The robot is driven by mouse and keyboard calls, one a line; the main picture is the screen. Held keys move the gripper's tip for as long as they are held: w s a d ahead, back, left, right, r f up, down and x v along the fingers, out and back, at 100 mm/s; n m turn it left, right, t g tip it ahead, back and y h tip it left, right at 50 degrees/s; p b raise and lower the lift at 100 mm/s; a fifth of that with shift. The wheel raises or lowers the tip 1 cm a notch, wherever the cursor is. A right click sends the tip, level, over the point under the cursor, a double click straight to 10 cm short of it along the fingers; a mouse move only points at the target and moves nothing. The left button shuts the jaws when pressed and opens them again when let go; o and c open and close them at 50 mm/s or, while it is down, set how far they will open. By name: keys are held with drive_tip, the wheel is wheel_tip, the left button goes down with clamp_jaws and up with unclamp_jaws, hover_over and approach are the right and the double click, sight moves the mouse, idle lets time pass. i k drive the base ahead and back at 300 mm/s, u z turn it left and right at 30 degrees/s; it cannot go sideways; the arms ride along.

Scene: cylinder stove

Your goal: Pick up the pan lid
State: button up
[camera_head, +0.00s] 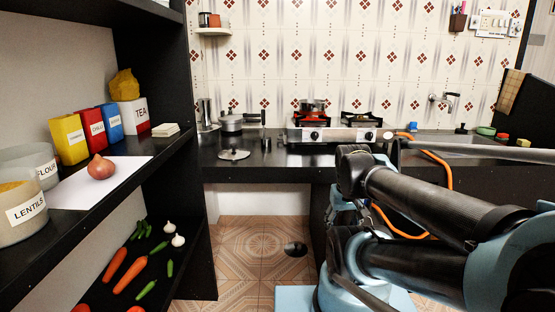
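A low round lid with a dark knob, which looks like the pan lid (234,155), lies flat on the dark counter, left of the stove and near the front edge. A grey pan (231,124) stands behind it, with its dark handle pointing right. Nothing covers the lid in this view. My arm fills the right side of the picture, folded in front of the counter. My gripper cannot be made out, so its state and its distance from the lid do not show.
An orange hose (440,166) hangs at the right. A dark shelf (181,170) with food stands close at left. Patterned floor (250,262) is mostly open, with a small dark round object (295,248) on it.

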sight(234, 154)
drive_tip(key=k, duration=1.3)
drive_tip(key=u, duration=0.2)
drive_tip(key=i, duration=0.65)
drive_tip(key=u, duration=0.4)
drive_tip(key=i, duration=1.2)
